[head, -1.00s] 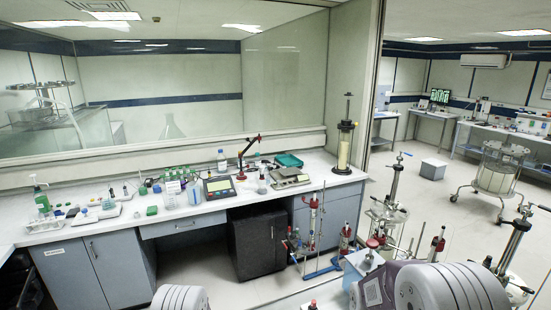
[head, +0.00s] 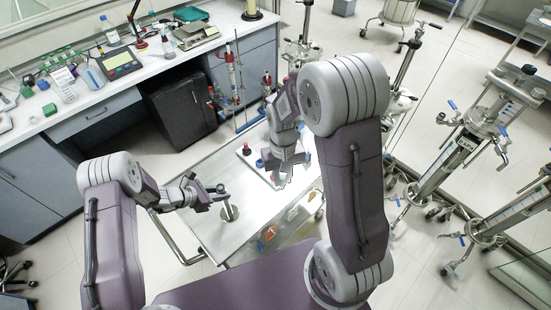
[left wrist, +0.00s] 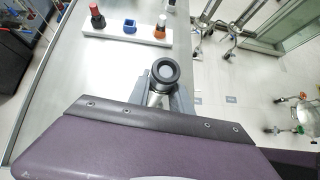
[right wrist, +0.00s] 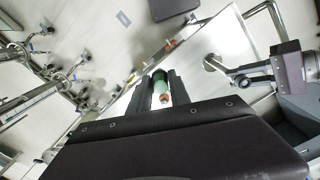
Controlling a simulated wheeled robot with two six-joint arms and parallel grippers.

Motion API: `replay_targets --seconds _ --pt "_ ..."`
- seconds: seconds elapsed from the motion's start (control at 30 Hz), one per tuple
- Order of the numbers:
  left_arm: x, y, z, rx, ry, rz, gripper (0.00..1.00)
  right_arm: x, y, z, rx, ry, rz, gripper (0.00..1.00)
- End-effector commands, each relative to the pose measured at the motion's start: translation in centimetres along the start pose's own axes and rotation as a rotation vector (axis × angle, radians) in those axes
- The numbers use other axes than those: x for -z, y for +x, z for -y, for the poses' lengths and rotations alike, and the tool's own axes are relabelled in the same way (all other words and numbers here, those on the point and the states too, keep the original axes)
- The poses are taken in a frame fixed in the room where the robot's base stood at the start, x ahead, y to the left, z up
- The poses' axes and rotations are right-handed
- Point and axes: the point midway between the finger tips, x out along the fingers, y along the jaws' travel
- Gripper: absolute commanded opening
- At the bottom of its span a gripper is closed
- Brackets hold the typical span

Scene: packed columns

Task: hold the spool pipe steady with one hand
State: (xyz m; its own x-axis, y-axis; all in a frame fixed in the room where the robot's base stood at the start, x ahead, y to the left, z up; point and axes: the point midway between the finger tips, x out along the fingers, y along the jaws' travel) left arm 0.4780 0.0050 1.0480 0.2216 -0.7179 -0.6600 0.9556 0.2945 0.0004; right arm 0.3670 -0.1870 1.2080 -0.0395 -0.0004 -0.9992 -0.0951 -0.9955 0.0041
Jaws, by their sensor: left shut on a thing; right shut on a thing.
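A metal spool pipe (left wrist: 165,71) with a dark, round flanged end shows between the fingers in the left wrist view. My fingers hide much of both held things. My left gripper also shows in the right wrist view (right wrist: 250,76).
The light cart top (head: 205,170) lies under both grippers, with clear room around the post. A white rack (left wrist: 120,38) holds a red-capped bottle (left wrist: 97,17), a blue block (left wrist: 130,27) and an orange-and-black bottle (left wrist: 160,27). Glass columns on wheeled stands (head: 440,165) stand to the right.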

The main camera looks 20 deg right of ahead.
Motion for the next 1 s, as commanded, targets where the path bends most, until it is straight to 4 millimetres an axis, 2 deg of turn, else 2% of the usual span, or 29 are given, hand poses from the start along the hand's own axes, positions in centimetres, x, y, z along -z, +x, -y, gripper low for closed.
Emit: replay_targets --seconds 0.17,0.27,0.37,0.5,0.6,0.7,0.8,1.0 --pt "0.0 0.0 0.0 0.0 0.0 0.001 0.0 3.1 -1.9 0.7 0.001 0.084 -0.017 0.0" --pt "0.0 0.0 0.0 0.0 0.0 0.001 0.0 5.4 -2.8 2.3 0.002 0.107 -0.024 0.0" --pt "-0.1 0.0 0.0 0.0 0.0 0.001 0.0 7.9 -3.7 5.2 0.002 0.108 -0.033 0.0" --pt "0.0 0.0 0.0 0.0 0.0 0.001 0.0 10.4 -4.1 10.9 0.005 0.054 -0.048 0.0" --pt "0.0 0.0 0.0 0.0 0.0 0.001 0.0 11.1 -3.7 14.7 0.009 -0.012 -0.06 0.0" --pt "0.0 0.0 0.0 0.0 0.0 0.0 0.0 11.0 -2.8 17.4 0.01 -0.07 -0.064 0.0" --pt "0.0 0.0 0.0 0.0 0.0 0.0 0.0 10.1 -1.8 18.8 0.001 -0.107 -0.047 0.0" --pt "0.0 0.0 0.0 0.0 0.0 0.0 0.0 9.3 -1.4 19.8 -0.003 -0.134 -0.04 0.0"
